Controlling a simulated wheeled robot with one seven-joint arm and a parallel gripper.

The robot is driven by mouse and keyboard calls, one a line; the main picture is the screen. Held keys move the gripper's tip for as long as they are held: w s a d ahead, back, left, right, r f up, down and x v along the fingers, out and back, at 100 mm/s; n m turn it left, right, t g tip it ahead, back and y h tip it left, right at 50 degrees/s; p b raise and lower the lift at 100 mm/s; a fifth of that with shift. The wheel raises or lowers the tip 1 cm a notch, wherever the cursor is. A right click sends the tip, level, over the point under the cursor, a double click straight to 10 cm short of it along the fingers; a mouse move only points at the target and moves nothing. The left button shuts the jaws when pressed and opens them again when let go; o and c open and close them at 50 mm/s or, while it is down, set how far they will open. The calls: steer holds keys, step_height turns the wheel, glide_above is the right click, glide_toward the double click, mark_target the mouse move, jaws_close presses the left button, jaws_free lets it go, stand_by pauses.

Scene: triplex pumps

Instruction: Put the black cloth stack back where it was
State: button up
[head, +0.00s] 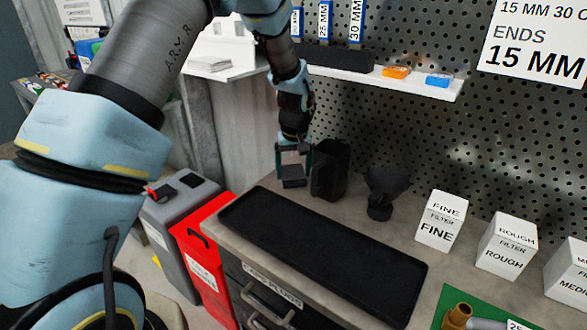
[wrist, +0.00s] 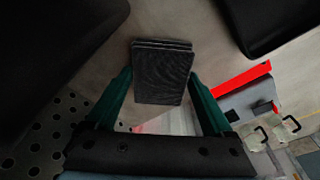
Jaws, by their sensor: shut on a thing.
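The black cloth stack (head: 292,178) is a small dark block of layered, woven cloth. It also shows in the wrist view (wrist: 163,76), between the two green fingers. My gripper (head: 293,152) points down and is shut on the stack, near the back left corner of the grey worktop. Its fingers (wrist: 161,82) lie along the stack's two sides in the wrist view. The stack is beside the left of a black open container (head: 331,170). Whether its underside touches the worktop I cannot tell.
A long black tray (head: 245,216) lies along the worktop's front. A black funnel (head: 383,192) and white filter boxes (head: 440,220) stand to the right. A white shelf (head: 425,86) with a black holder, an orange item and a blue item hangs above. Red and grey bins stand left.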

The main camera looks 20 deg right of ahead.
mark_target(294, 176)
steer(key=shift+f, duration=0.15)
steer(key=o, duration=1.1)
steer(key=shift+c, duration=0.2)
step_height(294, 176, up, 12)
steer(key=s+b, duration=0.1)
steer(key=b, duration=0.1)
steer(key=shift+s+a, duration=0.3)
steer(key=a+n, duration=0.1)
steer(key=a, duration=2)
steer(key=s+a+f, duration=0.1)
steer(key=s+a, duration=0.3)
steer(key=a, duration=0.3)
steer(key=s+a+f+n, duration=0.1)
steer(key=s+a, duration=0.4)
steer(key=a, duration=0.3)
steer(key=shift+a+f, duration=0.15)
steer(key=shift+f, duration=0.25)
